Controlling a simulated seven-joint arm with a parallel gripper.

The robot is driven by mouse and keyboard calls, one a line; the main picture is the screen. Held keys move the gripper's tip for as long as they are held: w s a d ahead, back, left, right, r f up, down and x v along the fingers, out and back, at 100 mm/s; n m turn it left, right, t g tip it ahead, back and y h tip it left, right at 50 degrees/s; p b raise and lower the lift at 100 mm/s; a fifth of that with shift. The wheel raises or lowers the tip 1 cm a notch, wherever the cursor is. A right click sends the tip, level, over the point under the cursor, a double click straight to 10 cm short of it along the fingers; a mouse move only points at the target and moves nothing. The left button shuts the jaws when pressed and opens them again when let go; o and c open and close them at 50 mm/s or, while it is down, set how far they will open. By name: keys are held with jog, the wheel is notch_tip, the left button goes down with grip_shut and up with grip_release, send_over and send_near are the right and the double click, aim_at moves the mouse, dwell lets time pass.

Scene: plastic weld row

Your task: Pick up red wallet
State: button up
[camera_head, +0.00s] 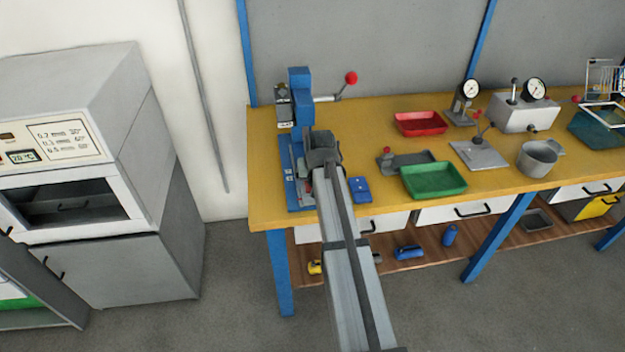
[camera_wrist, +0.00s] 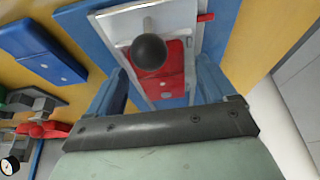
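The red wallet (camera_wrist: 166,87) lies on the light plate at the base of the blue press, seen in the wrist view. A black ball on a grey rod covers part of its upper side in that view. My gripper (camera_wrist: 163,68) is open, with one blue finger to the left of the wallet and one to the right. The wallet shows between the fingers, and I cannot tell whether they touch it. In the head view my gripper (camera_head: 322,152) is beside the press, and my arm hides most of the wallet's place.
The blue press (camera_head: 301,95) with a red-knobbed lever stands close to my gripper. A blue wallet (camera_head: 360,190) lies right of it on the yellow bench (camera_head: 385,118). A green tray (camera_head: 433,181), a red tray (camera_head: 421,123) and gauges stand further right.

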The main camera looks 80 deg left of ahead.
jog(key=c, duration=1.1)
jog(key=shift+r, duration=0.15)
